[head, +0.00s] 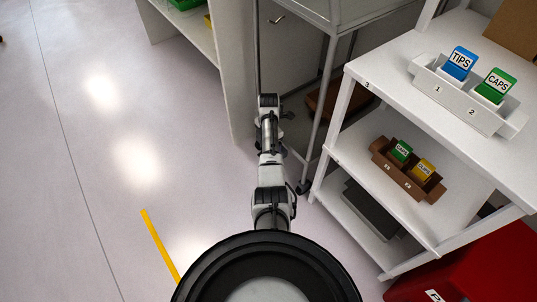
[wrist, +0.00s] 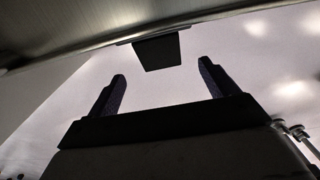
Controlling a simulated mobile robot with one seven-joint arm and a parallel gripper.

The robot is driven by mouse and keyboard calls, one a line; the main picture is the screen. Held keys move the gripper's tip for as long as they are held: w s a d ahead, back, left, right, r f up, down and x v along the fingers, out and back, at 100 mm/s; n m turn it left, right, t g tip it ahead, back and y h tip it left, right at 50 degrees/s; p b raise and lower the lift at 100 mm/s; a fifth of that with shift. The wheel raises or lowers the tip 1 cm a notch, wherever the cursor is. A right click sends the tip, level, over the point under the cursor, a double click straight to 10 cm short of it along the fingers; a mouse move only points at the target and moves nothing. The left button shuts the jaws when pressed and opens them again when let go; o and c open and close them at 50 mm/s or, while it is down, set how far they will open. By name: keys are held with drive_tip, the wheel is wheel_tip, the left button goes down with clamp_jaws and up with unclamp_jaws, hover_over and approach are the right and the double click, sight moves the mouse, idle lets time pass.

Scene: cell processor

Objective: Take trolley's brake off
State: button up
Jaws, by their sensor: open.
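The grey metal trolley (head: 323,90) stands at the top centre of the head view, with a dark castor (head: 303,187) at the foot of its near leg. In the wrist view a grey metal edge (wrist: 90,28) crosses the top. A dark, flat block (wrist: 157,52) hangs below it; it may be the brake pedal, but I cannot tell for sure. My gripper (wrist: 165,88) is open and empty, its two dark fingers apart. The block appears beyond and between the fingertips, with no contact visible. In the head view my arm hides the gripper's fingers.
A white shelf rack (head: 350,90) stands right of the trolley, holding a white bin holder (head: 463,98) and a brown one (head: 408,170). A pale cabinet (head: 228,60) stands left. A red box (head: 470,265) is at lower right. Open floor lies left, with a yellow strip (head: 160,246).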

wheel_tip(320, 180, down, 7)
drive_tip(key=shift+r+b, duration=0.1)
drive_tip(key=shift+b, duration=0.95)
